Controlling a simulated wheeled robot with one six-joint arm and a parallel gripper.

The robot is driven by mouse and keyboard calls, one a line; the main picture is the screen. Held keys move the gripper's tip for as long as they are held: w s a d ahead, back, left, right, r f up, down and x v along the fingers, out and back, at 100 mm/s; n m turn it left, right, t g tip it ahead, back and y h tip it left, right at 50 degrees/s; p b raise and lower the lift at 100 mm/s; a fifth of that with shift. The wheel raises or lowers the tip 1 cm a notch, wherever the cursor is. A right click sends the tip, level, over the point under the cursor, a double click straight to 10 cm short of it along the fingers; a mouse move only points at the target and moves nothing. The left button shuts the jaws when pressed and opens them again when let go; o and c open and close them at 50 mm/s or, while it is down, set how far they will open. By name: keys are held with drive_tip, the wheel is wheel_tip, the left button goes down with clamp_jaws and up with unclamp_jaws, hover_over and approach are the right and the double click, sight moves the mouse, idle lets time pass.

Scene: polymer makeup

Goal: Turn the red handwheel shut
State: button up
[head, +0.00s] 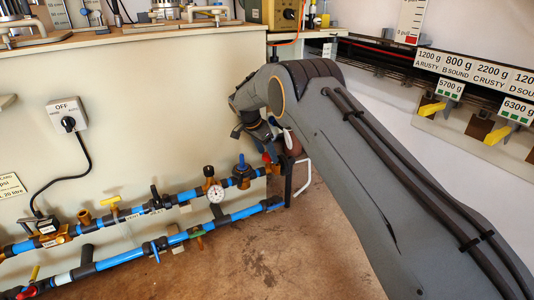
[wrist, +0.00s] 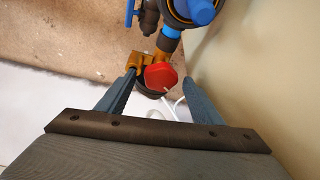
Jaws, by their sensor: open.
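The red handwheel (wrist: 161,76) shows in the wrist view at the end of the blue and dark pipework, beside a brass fitting (wrist: 143,62). My gripper (wrist: 157,74) is open, with one finger on each side of the handwheel. The left finger's tip is close to the brass fitting; the right finger stands a little apart from the wheel. I cannot tell whether either finger touches. In the head view my gripper (head: 273,143) is at the right end of the upper pipe, mostly hidden by my arm, and only a small red patch (head: 266,157) shows there.
A pressure gauge (head: 215,193), a blue-handled valve (head: 241,172) and a yellow-handled valve (head: 112,204) sit along the pipes left of my gripper. A white bent tube (head: 303,178) is just right. The beige panel (head: 165,110) stands close behind. The brown floor (head: 260,250) is clear in front.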

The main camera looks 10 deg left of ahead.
drive_tip(key=p+v, duration=0.2)
drive_tip(key=v, duration=0.5)
drive_tip(key=shift+r, duration=0.25)
drive_tip(key=shift+s, duration=0.1)
